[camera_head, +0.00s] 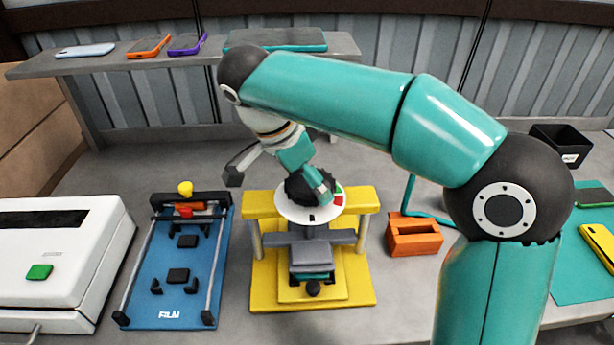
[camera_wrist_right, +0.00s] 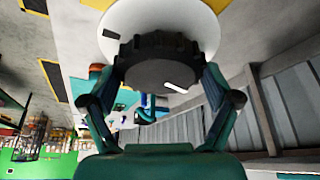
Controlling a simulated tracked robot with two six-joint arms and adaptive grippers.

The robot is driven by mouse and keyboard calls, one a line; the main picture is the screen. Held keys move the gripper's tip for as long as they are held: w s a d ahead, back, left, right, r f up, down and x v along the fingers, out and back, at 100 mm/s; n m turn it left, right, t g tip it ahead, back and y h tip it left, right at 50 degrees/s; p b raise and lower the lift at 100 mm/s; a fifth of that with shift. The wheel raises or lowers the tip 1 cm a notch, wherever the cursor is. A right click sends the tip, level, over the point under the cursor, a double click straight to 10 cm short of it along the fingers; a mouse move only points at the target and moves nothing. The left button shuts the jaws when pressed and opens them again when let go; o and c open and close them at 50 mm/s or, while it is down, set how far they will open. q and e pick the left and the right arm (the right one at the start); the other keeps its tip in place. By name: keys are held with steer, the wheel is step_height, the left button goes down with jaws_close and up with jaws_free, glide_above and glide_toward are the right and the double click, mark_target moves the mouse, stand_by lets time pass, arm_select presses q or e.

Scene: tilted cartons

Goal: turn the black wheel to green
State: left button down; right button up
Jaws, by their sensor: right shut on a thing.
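The black wheel (camera_head: 299,190) is a ribbed knob on top of the yellow press (camera_head: 262,285), over a white disc (camera_head: 293,212). The disc has a red patch (camera_head: 338,200), a green patch (camera_head: 337,189) beside it and a dark mark in front. My right gripper (camera_head: 312,184) reaches down from above and is shut on the wheel. In the right wrist view its two fingers (camera_wrist_right: 163,76) grip opposite sides of the wheel (camera_wrist_right: 155,62), whose face bears a white line (camera_wrist_right: 177,87) toward the lower right. Which patch this line faces cannot be told. My left gripper is not in view.
A blue film fixture (camera_head: 180,265) and a white machine (camera_head: 60,250) with a green button stand left. An orange block holder (camera_head: 415,236) stands right of the press. A shelf (camera_head: 210,60) with several phones is behind; a black bin (camera_head: 560,145) is at back right.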

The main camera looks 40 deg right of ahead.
steer(key=m+g+p, duration=0.1)
steer(key=m, duration=0.2)
steer(key=m+g+p, duration=0.1)
steer(key=m, duration=0.1)
steer(key=shift+w+r+m+y, duration=0.15)
steer(key=shift+w+m+y, duration=0.05)
steer(key=shift+m+y, duration=0.2)
steer(key=m+p, duration=0.1)
steer(key=m, duration=0.1)
steer(key=m+g+y+p, duration=0.1)
steer(key=m, duration=0.2)
steer(key=shift+w+d+g, duration=0.1)
steer(key=shift+d+g, duration=0.05)
steer(key=shift+g, duration=0.15)
steer(key=shift+m, duration=0.4)
steer(key=o, duration=0.9)
steer(key=shift+c, duration=0.2)
steer(key=shift+o, duration=0.2)
steer(key=shift+w+f, duration=0.1)
steer(key=shift+f, duration=0.1)
steer(key=shift+r+y, duration=0.1)
steer(key=shift+y, duration=0.2)
